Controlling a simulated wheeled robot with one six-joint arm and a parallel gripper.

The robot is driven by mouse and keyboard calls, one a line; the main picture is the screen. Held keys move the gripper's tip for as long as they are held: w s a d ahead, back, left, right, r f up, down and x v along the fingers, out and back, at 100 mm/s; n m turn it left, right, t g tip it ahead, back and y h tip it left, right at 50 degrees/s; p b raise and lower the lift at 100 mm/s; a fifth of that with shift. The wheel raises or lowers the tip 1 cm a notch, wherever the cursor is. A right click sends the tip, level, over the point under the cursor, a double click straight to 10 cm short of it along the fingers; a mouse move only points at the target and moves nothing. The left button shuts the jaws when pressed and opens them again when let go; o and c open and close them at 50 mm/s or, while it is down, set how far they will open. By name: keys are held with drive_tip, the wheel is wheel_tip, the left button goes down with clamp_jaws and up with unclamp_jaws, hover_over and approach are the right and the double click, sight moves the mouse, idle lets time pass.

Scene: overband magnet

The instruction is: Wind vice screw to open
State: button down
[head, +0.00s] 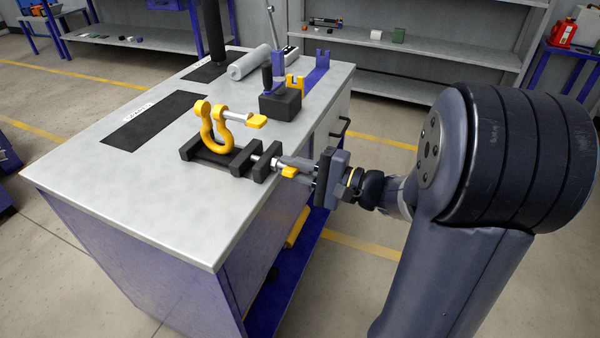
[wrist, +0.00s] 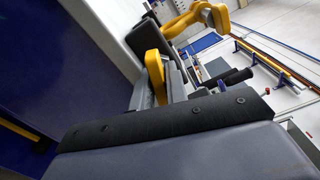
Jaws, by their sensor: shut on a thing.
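A small black vice (head: 212,155) sits near the right edge of the grey workbench. A yellow bow shackle (head: 207,127) stands at its jaws, with a pin (head: 257,122) sticking out to the right. The vice's screw (head: 265,158) points toward my arm and ends in a yellow handle (head: 289,171). My gripper (head: 288,166) reaches in from the right and is shut on that handle. In the wrist view, the yellow handle (wrist: 154,72) shows beyond the gripper's dark body. The shackle (wrist: 197,18) shows above it. The fingertips are partly hidden there.
The workbench top (head: 95,185) is clear at the front left. Behind the vice stand a black block (head: 281,104), a blue-and-yellow holder (head: 312,72) and a grey cylinder (head: 249,63). A dark mat (head: 153,119) lies to the left. Shelves (head: 420,50) line the back.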

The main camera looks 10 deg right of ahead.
drive_tip(key=shift+n+b, duration=1)
drive_tip(key=shift+b, duration=0.4)
drive_tip(key=shift+f+n+b, duration=0.15)
drive_tip(key=shift+n+b, duration=0.25)
drive_tip(key=shift+b, duration=0.6)
drive_tip(key=c, duration=1.3)
unclamp_jaws()
drive_tip(key=p+v, duration=0.2)
drive_tip(key=v, duration=0.8)
drive_tip(key=shift+s+d, duration=0.25)
drive_tip(key=shift+d, duration=0.05)
drive_tip(key=shift+a, duration=0.1)
drive_tip(key=b+x, duration=0.1)
drive_tip(key=x, duration=0.9)
drive_tip(key=shift+w+a+r, duration=0.2)
drive_tip(key=shift+w+a, duration=0.05)
drive_tip(key=shift+a, duration=0.05)
drive_tip(key=shift+m, duration=0.3)
